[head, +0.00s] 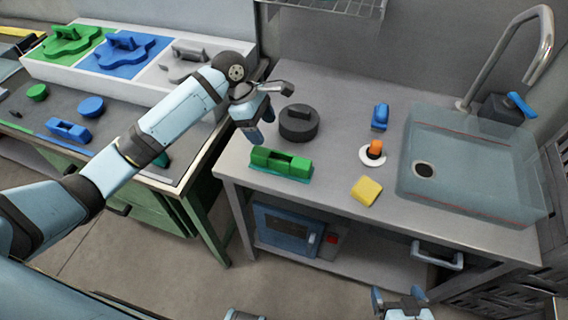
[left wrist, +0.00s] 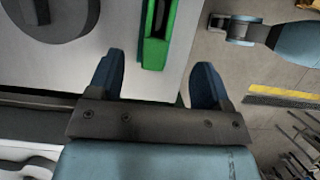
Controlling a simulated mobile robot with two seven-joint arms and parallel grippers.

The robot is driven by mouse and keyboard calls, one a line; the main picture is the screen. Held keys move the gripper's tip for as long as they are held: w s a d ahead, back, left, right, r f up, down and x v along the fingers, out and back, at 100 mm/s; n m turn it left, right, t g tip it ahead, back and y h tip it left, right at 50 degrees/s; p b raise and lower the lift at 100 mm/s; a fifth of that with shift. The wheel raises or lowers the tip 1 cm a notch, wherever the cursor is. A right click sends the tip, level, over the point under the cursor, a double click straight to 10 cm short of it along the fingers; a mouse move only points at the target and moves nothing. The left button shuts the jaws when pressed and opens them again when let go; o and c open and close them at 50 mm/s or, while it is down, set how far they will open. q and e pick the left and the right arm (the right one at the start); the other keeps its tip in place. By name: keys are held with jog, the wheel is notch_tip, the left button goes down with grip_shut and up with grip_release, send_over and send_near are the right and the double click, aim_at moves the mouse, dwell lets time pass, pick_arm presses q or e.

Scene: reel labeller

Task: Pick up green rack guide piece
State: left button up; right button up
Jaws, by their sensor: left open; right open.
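The green rack guide piece (head: 281,163) lies near the front left edge of the grey sink counter (head: 330,195). It is a long green block with a slot and raised ends. My left gripper (head: 254,122) is above the counter, just behind and left of the piece, open and empty. In the left wrist view the green piece (left wrist: 158,30) shows beyond and between the open fingers (left wrist: 158,85), apart from them. My right gripper (head: 402,300) is low at the bottom edge of the head view, open and empty, in front of the counter.
A dark round reel (head: 298,123) stands just behind the green piece. A blue piece (head: 380,117), an orange-topped white disc (head: 374,152), a yellow sponge (head: 366,190) and the sink (head: 470,170) are further right. A workbench with coloured trays (head: 122,52) is at left.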

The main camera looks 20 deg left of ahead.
aim_at(281, 159)
pick_arm(q)
jog(key=x, duration=1.2)
jog(key=shift+d+f, duration=0.15)
jog(key=shift+f, duration=0.1)
jog(key=shift+c, duration=0.4)
jog(key=c, duration=1.1)
